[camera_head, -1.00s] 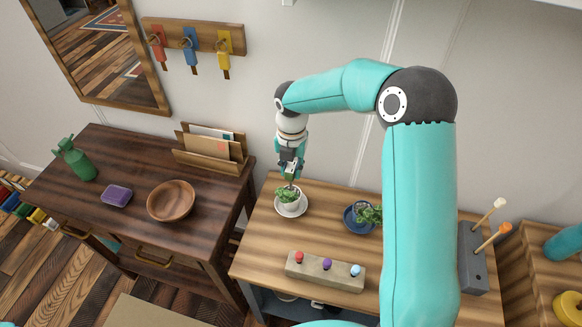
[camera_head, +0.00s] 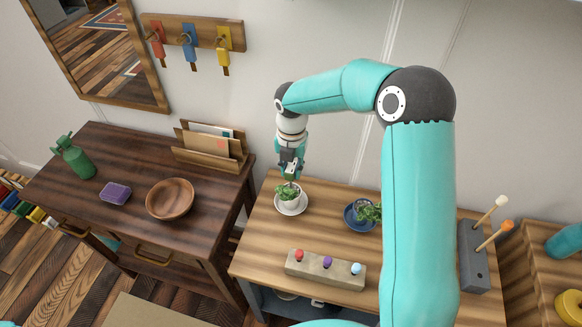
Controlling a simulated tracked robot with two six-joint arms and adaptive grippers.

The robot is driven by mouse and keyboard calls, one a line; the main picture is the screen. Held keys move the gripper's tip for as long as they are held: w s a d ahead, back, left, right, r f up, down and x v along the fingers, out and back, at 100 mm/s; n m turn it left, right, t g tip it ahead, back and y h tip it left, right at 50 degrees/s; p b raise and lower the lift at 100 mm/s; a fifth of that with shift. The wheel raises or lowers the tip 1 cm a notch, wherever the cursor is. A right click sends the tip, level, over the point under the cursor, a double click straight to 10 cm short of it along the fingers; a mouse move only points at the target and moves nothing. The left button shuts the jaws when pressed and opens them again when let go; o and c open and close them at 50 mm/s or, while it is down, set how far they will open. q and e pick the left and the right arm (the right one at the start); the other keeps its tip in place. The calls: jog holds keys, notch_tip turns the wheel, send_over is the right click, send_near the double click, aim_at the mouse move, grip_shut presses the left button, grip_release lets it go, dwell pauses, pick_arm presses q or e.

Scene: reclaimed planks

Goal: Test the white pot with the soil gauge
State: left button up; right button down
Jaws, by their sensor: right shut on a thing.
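The white pot (camera_head: 291,206) with a small green plant stands on a light saucer at the left back of the wooden bench. My right gripper (camera_head: 290,176) points down just above the plant. It is shut on a thin thing, which I take to be the soil gauge; the jaws and leaves hide most of it. I cannot tell whether its tip is in the soil. A blue pot (camera_head: 357,215) with a green plant stands to the right, partly behind my right arm. My left gripper is not in view.
A block with red, purple and blue knobs (camera_head: 325,270) lies at the bench front. A grey holder (camera_head: 473,270) with white- and orange-headed sticks stands at right. On the dark desk (camera_head: 120,222) are a wooden bowl (camera_head: 171,199), purple sponge, green bottle and letter rack.

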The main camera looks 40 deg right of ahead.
jog(key=shift+f+b, duration=1.4)
jog(key=shift+f, duration=0.85)
jog(key=c, duration=0.9)
grip_release()
jog(key=shift+o, duration=0.2)
jog(key=shift+r, duration=0.1)
notch_tip(320, 180, up, 12)
jog(key=shift+f, duration=0.1)
notch_tip(320, 180, up, 9)
jog(key=p, duration=0.8)
jog(key=shift+p, duration=0.4)
